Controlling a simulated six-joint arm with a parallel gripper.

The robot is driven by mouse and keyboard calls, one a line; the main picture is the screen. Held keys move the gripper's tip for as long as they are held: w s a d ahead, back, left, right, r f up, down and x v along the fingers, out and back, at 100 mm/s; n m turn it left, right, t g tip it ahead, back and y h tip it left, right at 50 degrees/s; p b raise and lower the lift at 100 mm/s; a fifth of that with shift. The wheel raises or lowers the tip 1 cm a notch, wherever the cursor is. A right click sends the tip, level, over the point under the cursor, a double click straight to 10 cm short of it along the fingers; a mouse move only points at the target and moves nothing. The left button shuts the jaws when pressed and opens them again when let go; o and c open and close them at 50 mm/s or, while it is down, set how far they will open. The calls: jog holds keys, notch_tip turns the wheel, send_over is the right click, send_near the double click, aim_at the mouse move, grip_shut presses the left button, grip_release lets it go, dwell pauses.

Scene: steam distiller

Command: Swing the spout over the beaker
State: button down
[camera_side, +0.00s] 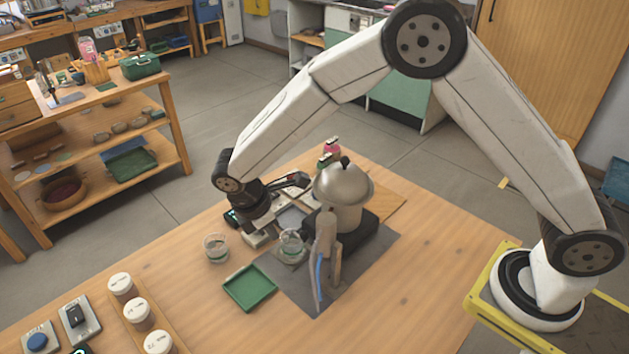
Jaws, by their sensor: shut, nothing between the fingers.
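The distiller (343,187) has a silvery dome with a dark knob and stands on a dark base near the middle of the bench. A grey upright part (326,240) with a blue strip stands in front of it; I cannot tell which part is the spout. One glass beaker (291,243) stands just left of that upright part. Another clear glass vessel (216,248) stands farther left.
A green tray (250,288) lies in front of the beakers. White-lidded jars (136,312) stand in a wooden rack at the front left, beside switch boxes (79,320). A pink-topped bottle (331,149) stands behind the dome. The bench's right front (430,270) is clear.

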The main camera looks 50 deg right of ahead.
jog(key=v, duration=0.6)
jog(key=shift+r, duration=0.3)
jog(key=s+d+m, duration=0.2)
jog(key=d, duration=0.1)
jog(key=s+d+m+t+y, duration=0.1)
jog(key=s+d+m, duration=0.1)
jog(key=d+m, duration=0.1)
jog(key=s+d+r+m+y, duration=0.1)
jog(key=s+d+m, duration=0.1)
jog(key=d, duration=0.3)
jog(key=shift+s+d+m, duration=0.25)
jog(key=shift+s+m, duration=0.05)
jog(key=shift+m, duration=0.3)
jog(key=s+d+m+t+y, duration=0.1)
jog(key=s+d+m+t, duration=0.1)
jog(key=s+d+m, duration=0.4)
jog(key=s+m, duration=0.1)
jog(key=s, duration=0.1)
jog(key=shift+s+d+f, duration=0.3)
